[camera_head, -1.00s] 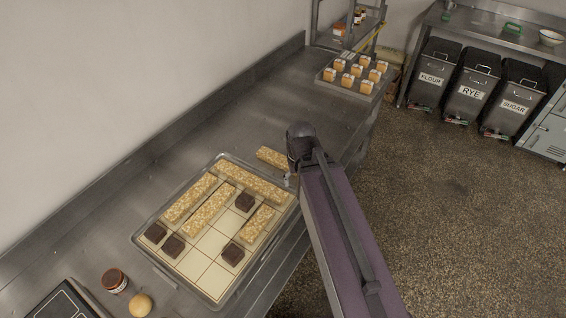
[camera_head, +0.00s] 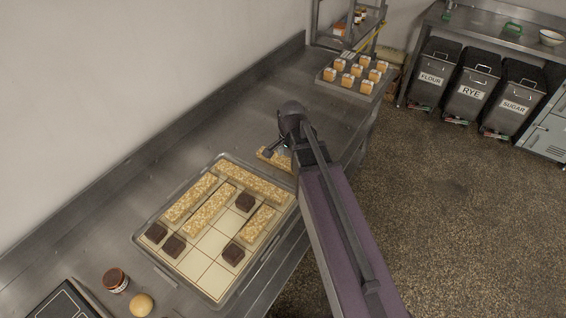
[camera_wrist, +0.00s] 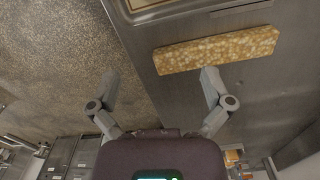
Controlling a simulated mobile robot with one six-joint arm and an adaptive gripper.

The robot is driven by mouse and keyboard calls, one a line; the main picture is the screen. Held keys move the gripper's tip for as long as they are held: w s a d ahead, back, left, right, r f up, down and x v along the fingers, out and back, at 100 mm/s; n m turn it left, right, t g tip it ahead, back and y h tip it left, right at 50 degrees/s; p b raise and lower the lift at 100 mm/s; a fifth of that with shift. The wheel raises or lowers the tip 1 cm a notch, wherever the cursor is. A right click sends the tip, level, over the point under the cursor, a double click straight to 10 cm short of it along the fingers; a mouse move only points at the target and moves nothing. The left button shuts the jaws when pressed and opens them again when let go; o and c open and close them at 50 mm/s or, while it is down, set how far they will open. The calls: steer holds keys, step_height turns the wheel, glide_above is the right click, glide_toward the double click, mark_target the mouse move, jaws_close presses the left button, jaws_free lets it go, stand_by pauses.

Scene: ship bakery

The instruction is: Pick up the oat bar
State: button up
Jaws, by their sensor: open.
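A loose oat bar (camera_head: 267,155) lies on the steel counter just beyond the far edge of the tray, partly hidden by my gripper. In the wrist view the oat bar (camera_wrist: 215,50) shows in full, pale and grainy, lying near the counter's edge. My gripper (camera_wrist: 158,77) is open and empty. Its right fingertip appears close to the bar's near side; its left fingertip appears over the floor. The bar is not between the fingers. In the head view my gripper (camera_head: 278,148) is above the bar; contact cannot be told.
The gridded tray (camera_head: 208,247) holds several oat bars and dark square pieces. A jar (camera_head: 115,281) and a round yellowish item (camera_head: 140,305) stand at the near end. A far tray (camera_head: 352,91) holds small orange items. The counter between the trays is largely clear.

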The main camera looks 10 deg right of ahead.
mark_target(283, 160)
steer(key=w+m, duration=1.2)
steer(key=m, duration=0.3)
steer(key=shift+a+r+m+p, duration=0.3)
steer(key=shift+a+m, duration=0.05)
steer(key=shift+m, duration=0.05)
steer(key=shift+f, duration=0.1)
step_height(283, 160, down, 8)
steer(key=b, duration=0.8)
steer(key=shift+f+b, duration=0.15)
steer(key=shift+b, duration=0.15)
steer(key=shift+s+d, duration=0.1)
steer(key=shift+f, duration=0.2)
steer(key=f+b, duration=0.1)
steer(key=b, duration=0.1)
steer(key=f+b, duration=0.1)
steer(key=f, duration=0.1)
steer(key=shift+s+d+f+b, duration=0.1)
steer(key=shift+d+f+b, duration=0.1)
steer(key=shift+d+b, duration=0.2)
steer(key=shift+f+b, duration=0.75)
